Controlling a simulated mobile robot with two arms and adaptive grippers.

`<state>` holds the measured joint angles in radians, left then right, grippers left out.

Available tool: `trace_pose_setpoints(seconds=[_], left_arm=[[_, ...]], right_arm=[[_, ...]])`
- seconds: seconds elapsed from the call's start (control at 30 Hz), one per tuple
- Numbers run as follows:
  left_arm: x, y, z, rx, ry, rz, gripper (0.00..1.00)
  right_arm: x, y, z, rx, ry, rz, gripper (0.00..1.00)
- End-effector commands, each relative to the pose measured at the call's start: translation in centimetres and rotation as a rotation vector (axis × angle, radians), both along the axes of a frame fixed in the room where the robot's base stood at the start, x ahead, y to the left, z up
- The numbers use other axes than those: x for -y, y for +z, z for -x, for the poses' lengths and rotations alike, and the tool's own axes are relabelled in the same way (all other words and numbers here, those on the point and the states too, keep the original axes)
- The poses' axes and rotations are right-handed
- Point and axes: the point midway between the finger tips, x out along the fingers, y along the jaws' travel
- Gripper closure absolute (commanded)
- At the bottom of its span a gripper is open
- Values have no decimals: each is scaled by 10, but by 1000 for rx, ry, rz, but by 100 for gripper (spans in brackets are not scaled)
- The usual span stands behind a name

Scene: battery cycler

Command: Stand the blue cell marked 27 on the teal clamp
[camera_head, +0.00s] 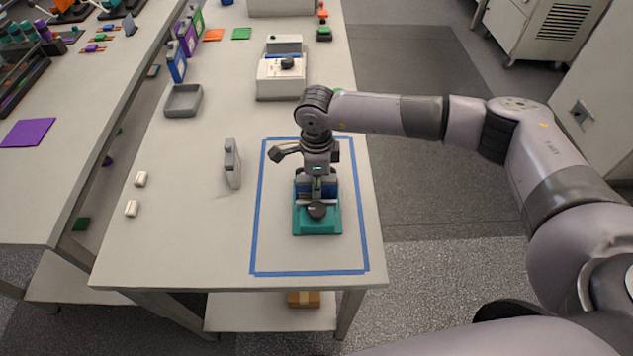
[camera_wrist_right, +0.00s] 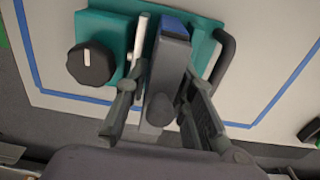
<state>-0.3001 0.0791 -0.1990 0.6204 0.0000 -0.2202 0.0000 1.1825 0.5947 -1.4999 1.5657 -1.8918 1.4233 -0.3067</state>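The teal clamp (camera_head: 318,228) sits inside the blue tape outline on the table, with its dark round knob (camera_wrist_right: 91,63) facing front. The blue cell (camera_head: 333,188) is upright at the clamp, partly hidden by my right gripper (camera_head: 317,190). In the wrist view the cell's grey top and blue face (camera_wrist_right: 174,25) lie between the fingers of my right gripper (camera_wrist_right: 168,80), which appear to touch both sides. I cannot tell whether the cell's bottom rests on the clamp. Its number is not legible. My left gripper is not in view.
A grey tray (camera_head: 183,101), a white device (camera_head: 281,78) and several coloured cells (camera_head: 177,62) are farther back. Two small white pieces (camera_head: 140,179) lie at the left edge. The front left of the table is clear.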

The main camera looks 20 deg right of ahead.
Motion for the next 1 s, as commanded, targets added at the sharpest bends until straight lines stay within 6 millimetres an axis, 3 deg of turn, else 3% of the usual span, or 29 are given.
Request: trace_pose_setpoints(seconds=[0.2, 0.6, 1.0], left_arm=[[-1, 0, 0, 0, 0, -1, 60], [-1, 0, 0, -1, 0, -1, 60], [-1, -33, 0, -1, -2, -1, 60]], right_arm=[[0, 0, 0, 0, -1, 0, 62], [0, 7, -1, 2, 0, -1, 62], [0, 87, -2, 6, 1, -2, 62]])
